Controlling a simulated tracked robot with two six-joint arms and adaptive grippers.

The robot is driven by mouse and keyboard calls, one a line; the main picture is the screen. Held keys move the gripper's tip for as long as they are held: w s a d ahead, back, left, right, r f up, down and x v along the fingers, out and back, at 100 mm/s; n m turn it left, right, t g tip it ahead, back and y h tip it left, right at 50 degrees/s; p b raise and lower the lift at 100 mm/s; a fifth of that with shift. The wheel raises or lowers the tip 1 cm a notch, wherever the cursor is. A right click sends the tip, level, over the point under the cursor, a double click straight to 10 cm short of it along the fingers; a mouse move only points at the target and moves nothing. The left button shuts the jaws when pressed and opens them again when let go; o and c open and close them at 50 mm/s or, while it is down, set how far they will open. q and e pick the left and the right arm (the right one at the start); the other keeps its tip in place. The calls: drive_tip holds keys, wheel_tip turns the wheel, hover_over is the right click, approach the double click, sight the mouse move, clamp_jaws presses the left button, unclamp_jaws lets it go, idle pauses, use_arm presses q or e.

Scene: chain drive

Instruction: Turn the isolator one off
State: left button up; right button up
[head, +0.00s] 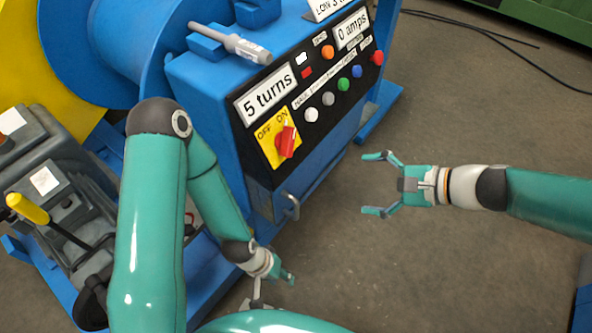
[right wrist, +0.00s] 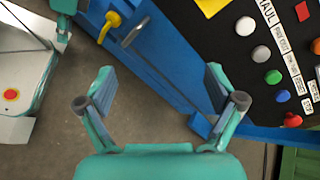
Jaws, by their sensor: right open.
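The isolator is a red rotary knob (head: 286,142) on a yellow plate (head: 268,147) marked OFF and ON, low on the black panel face of the blue machine. The knob stands near the ON mark. Only a corner of a yellow plate (right wrist: 210,6) shows at the top of the right wrist view. My right gripper (head: 372,184) is open and empty, right of the panel and apart from it; it also shows open in the right wrist view (right wrist: 160,85). My left gripper (head: 280,281) is below the panel near the machine's base, seen too edge-on to tell its opening.
Above the isolator are a "5 turns" display (head: 267,95) and several coloured buttons, including a white one (head: 311,115). A grey handheld tool (head: 238,43) lies on top of the cabinet. A metal loop (head: 291,206) juts out below the panel. Floor around my right gripper is clear.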

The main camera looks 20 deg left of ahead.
sight(292, 144)
wheel_tip(292, 144, up, 6)
drive_tip(key=w+a+y+b, duration=0.1)
drive_tip(key=a+y+b, duration=0.1)
drive_tip(key=y+b, duration=0.1)
drive_tip(key=shift+t, duration=0.3)
drive_tip(key=b+x, duration=0.1)
drive_tip(key=x, duration=0.4)
drive_tip(key=b+x, duration=0.1)
drive_tip(key=x, duration=0.5)
drive_tip(key=b+x, duration=0.1)
drive_tip(key=x, duration=0.4)
drive_tip(key=shift+a+r, duration=0.2)
drive_tip(key=shift+a, duration=0.2)
use_arm(q)
wheel_tip(292, 144, down, 8)
